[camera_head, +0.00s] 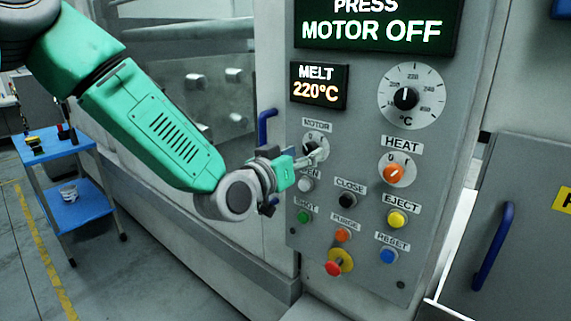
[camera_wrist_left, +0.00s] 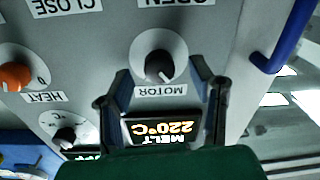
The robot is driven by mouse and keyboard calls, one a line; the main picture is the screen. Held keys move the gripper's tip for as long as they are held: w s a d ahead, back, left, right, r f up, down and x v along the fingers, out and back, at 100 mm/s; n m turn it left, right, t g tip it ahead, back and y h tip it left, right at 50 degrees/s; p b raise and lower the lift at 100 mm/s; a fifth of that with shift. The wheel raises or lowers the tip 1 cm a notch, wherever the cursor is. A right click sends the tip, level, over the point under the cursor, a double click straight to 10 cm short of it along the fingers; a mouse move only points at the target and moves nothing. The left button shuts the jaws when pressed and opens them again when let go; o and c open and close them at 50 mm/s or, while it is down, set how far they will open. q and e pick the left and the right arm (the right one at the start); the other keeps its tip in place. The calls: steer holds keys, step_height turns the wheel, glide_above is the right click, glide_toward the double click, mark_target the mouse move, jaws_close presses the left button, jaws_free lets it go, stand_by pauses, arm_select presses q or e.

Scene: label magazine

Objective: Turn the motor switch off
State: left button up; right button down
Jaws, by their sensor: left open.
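The motor switch (camera_head: 313,141) is a dark rotary knob on a pale round plate under the MOTOR label, partly covered by my left gripper (camera_head: 312,158) in the head view. The left wrist view shows the panel upside down, with the black motor knob (camera_wrist_left: 159,66) between and just beyond the two fingertips of my left gripper (camera_wrist_left: 160,78). The jaws are open, one finger on each side of the knob; I cannot tell whether they touch it. Which mark the knob points at is unclear. My right gripper is not in view.
The screen (camera_head: 375,25) reads PRESS MOTOR OFF. The orange HEAT knob (camera_head: 393,174), the temperature dial (camera_head: 411,96) and several coloured buttons share the panel. A blue handle (camera_head: 266,126) stands just left of it. A blue cart (camera_head: 60,152) is at far left.

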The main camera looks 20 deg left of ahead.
arm_select(q)
steer(key=v, duration=0.9)
steer(key=shift+s+a, duration=0.2)
steer(key=shift+s, duration=0.1)
steer(key=s+a+f+g+y+b, duration=0.1)
steer(key=s+f+g+b, duration=0.3)
steer(key=f, duration=1.2)
steer(key=s+a+f+g+y+b, duration=0.1)
steer(key=s+f+g+y+b, duration=0.3)
steer(key=f, duration=1.1)
steer(key=s+a+f+g+b, duration=0.3)
steer(key=s+a+f+g, duration=0.1)
steer(key=s+f, duration=0.8)
steer(key=s+a+f+n+g+y+b, duration=0.1)
steer(key=s+a+f+g+b, duration=0.2)
steer(key=s+f, duration=0.9)
steer(key=shift+s+a+f+n+g+b, duration=0.15)
steer(key=shift+s+a+n+g+b, duration=0.25)
steer(key=shift+a+g, duration=0.25)
